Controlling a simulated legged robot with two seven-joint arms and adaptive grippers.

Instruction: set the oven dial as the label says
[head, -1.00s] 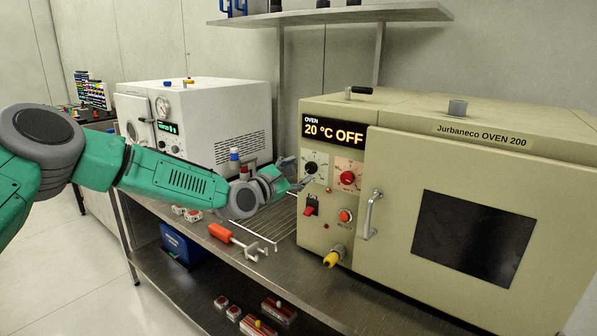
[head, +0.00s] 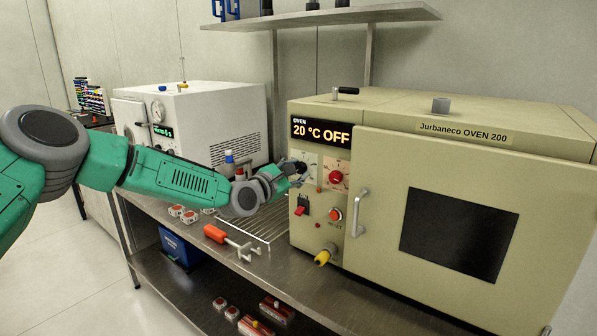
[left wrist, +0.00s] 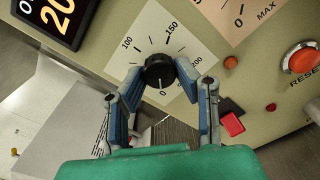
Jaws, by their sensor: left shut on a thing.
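The oven (head: 470,125) stands at the right with its door closed. Its display (head: 321,132) reads 20 °C OFF. A plate on its top front reads Jurbaneco OVEN 200 (head: 461,131). The black dial knob (left wrist: 159,70) sits on a white scale plate (left wrist: 140,36) marked 0, 100, 150 and 200. A pale line on the knob appears to point towards 0. My left gripper (head: 298,171) is at the dial, its fingers (left wrist: 160,74) shut on the knob from both sides. In the head view the gripper mostly hides the knob. My right gripper is not in view.
Close by are a red knob (head: 336,177), a red switch (head: 301,209), a reset button (head: 335,214) and the door handle (head: 360,212). A yellow-tipped fitting (head: 323,257) juts out below. A wire rack (head: 265,226) and an orange-handled tool (head: 226,239) lie on the bench.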

